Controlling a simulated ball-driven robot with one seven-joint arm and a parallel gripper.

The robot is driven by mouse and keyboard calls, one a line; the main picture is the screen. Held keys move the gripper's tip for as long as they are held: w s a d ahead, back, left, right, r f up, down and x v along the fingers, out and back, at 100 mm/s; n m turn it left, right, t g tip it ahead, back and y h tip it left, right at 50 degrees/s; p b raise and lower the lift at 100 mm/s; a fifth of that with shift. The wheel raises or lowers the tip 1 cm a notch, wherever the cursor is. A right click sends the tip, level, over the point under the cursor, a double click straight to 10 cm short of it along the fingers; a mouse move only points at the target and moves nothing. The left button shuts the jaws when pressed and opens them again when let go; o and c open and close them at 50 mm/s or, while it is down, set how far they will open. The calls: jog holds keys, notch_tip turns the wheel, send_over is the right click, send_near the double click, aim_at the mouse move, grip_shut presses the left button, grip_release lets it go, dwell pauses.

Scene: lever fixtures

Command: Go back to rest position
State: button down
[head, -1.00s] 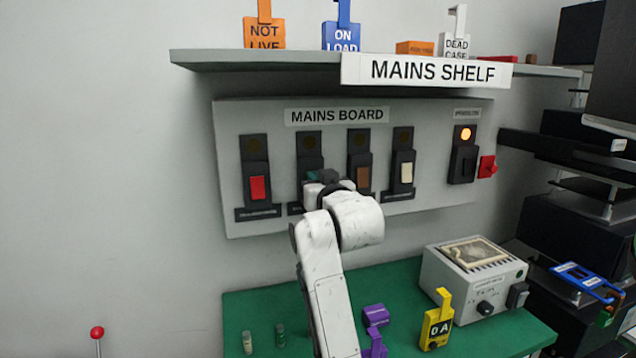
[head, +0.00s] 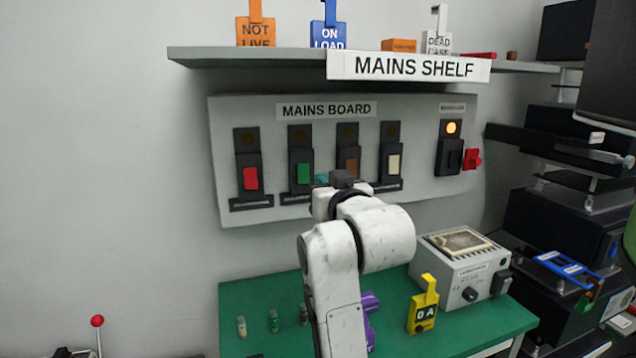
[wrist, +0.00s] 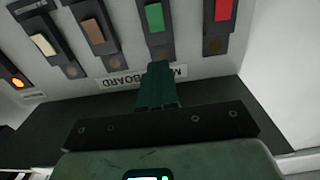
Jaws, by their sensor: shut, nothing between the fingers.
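My gripper shows in the wrist view (wrist: 158,85) as dark green fingers held together, with nothing between them. It points toward the mains board (head: 410,190), which also shows upside down in the wrist view. In the head view my white arm rises in front of the board and hides most of the gripper. The board carries a red lever (head: 250,178), a green lever (head: 303,173), a brown lever (head: 348,167) and a cream lever (head: 394,164). The gripper is apart from the levers in the wrist view, with the green one (wrist: 155,18) beyond its tips.
The mains shelf (head: 240,62) juts out above the board. A green table (head: 255,300) below holds a grey instrument box (head: 450,275), a yellow tag (head: 423,308), purple items (head: 370,305) and small vials (head: 273,320). Dark racks stand at right. The left wall is bare.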

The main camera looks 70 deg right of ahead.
jog(key=shift+s+a+r, duration=0.1)
jog(key=shift+s+a, duration=0.3)
dwell(0.4)
jog(key=w+a+f+n+g+y, duration=0.1)
jog(key=a+f+n+y, duration=0.3)
jog(key=f, duration=0.6)
jog(key=w+a+f+g+y, duration=0.1)
jog(key=a+f+y, duration=0.1)
jog(key=a+f, duration=0.55)
jog(key=w+a+f+n+g+y, duration=0.2)
jog(key=a+f+y, duration=0.2)
jog(key=f, duration=0.8)
jog(key=s+a+f+n+g+y, duration=0.1)
jog(key=s+a+f+g+y, duration=0.1)
jog(key=s+a+f, duration=0.4)
jog(key=s+a+f+n+g+y, duration=0.1)
jog(key=s+a+f+n+g, duration=0.1)
jog(key=s+a+f+g, duration=0.2)
jog(key=s+a+f, duration=0.3)
jog(key=s+f, duration=0.3)
jog(key=f, duration=0.1)
jog(key=shift+s+f+n+g+y, duration=0.15)
jog(key=shift+f+n+g+y, duration=0.15)
jog(key=shift+f+y, duration=0.1)
